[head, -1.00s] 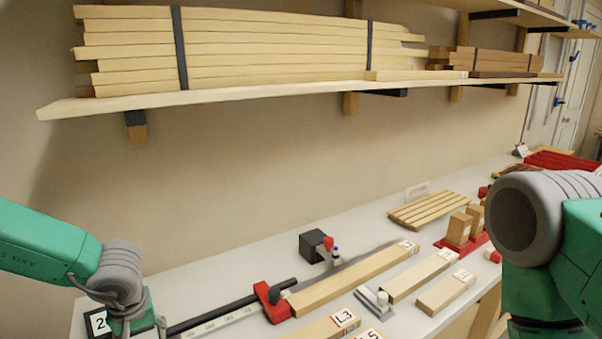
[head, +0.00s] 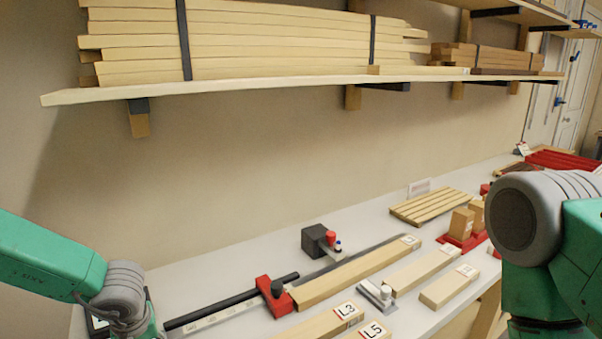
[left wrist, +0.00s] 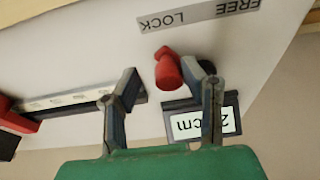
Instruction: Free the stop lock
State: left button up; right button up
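In the left wrist view, a red lever or knob (left wrist: 168,70) sits on the pale bench beside a strip lettered FREE and LOCK (left wrist: 195,14). My left gripper (left wrist: 168,92) is open, its two fingers apart on either side of the red knob in the picture, with nothing held. I cannot tell whether a finger touches the knob. A dark round part beside the knob is partly hidden by the right-hand finger. In the head view, a red stop block (head: 276,299) with a dark knob sits on the rail. My right gripper is out of view.
A display reading in cm (left wrist: 228,118) lies behind the right-hand finger. A scale rail (left wrist: 75,98) runs to the left. In the head view, a black box with a red knob (head: 315,239), several labelled wood pieces (head: 360,273) and a metal clamp-like part (head: 376,294) occupy the bench under a shelf (head: 240,84).

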pick_arm(q)
jog(key=shift+a, duration=0.4)
jog(key=shift+c, duration=1.3)
jog(key=shift+a+f, duration=0.25)
jog(key=shift+a, duration=0.35)
jog(key=shift+c, duration=0.3)
jog(key=shift+w+d, duration=0.1)
jog(key=shift+d, duration=0.45)
jog(key=shift+r, duration=0.15)
jog(key=shift+s+a+p, duration=0.3)
jog(key=shift+s+p, duration=0.15)
jog(key=shift+s, duration=0.1)
jog(key=o, duration=0.7)
jog(key=shift+a, duration=0.1)
jog(key=shift+o, duration=0.2)
jog(key=shift+a, duration=0.1)
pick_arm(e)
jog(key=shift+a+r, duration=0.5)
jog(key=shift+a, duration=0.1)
